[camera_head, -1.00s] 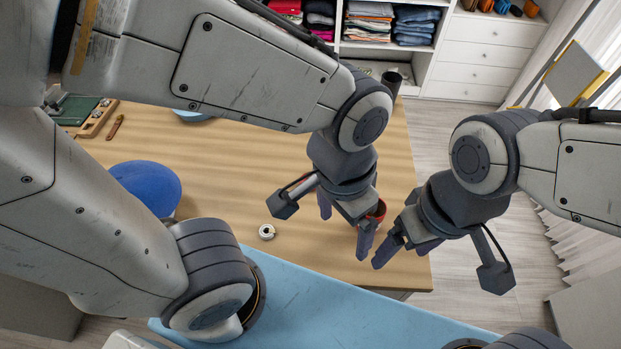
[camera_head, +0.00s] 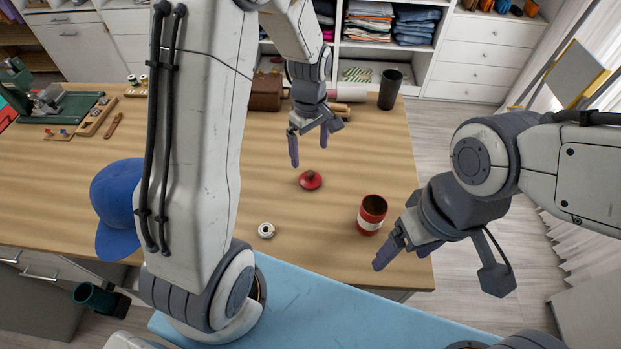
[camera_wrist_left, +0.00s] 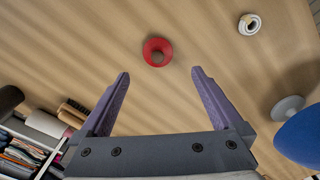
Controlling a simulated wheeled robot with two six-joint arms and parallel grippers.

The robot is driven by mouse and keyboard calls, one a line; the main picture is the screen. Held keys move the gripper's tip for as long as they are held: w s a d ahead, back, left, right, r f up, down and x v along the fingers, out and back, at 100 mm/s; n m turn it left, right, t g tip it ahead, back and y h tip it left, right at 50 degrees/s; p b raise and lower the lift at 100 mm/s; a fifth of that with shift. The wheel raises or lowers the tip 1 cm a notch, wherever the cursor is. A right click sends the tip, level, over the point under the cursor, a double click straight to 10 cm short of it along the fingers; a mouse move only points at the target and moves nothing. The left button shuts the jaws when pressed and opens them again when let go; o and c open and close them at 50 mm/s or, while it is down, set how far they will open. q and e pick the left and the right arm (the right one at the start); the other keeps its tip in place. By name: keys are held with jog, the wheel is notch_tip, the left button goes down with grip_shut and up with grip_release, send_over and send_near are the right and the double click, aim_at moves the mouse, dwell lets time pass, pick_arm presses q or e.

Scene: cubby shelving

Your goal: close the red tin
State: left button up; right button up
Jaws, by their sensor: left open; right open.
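The red tin (camera_head: 371,214) stands upright on the wooden table near its front right edge, with its top open and a pale band around it. Its round red lid (camera_head: 310,180) with a dark knob lies apart on the table, to the left of and behind the tin. The lid also shows in the left wrist view (camera_wrist_left: 157,52), ahead of the fingertips. My left gripper (camera_head: 311,148) is open and empty above the table, just behind the lid. My right gripper (camera_head: 384,254) is open and empty, close to the right of the tin.
A small white roll (camera_head: 266,230) lies left of the tin. A blue cap (camera_head: 117,208) is at the left. A dark cup (camera_head: 390,89) and brown box (camera_head: 265,92) stand at the back. The table between lid and tin is clear.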

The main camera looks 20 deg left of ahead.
pick_arm(q)
send_over(310, 173)
jog(key=shift+s+d+f+p, duration=0.1)
jog(key=shift+s+f+p, duration=0.1)
jog(key=shift+f, duration=1.15)
jog(key=shift+s+f+p, duration=0.1)
jog(key=shift+f+p, duration=0.05)
jog(key=shift+f, duration=1.15)
jog(key=shift+f+p, duration=0.3)
jog(key=shift+f, duration=0.05)
jog(key=f, duration=0.2)
jog(key=f+p, duration=0.1)
jog(key=shift+w+f, duration=0.15)
jog(key=shift+w, duration=0.1)
jog(key=shift+f, duration=0.6)
jog(key=c, duration=1.3)
jog(key=shift+c, duration=0.2)
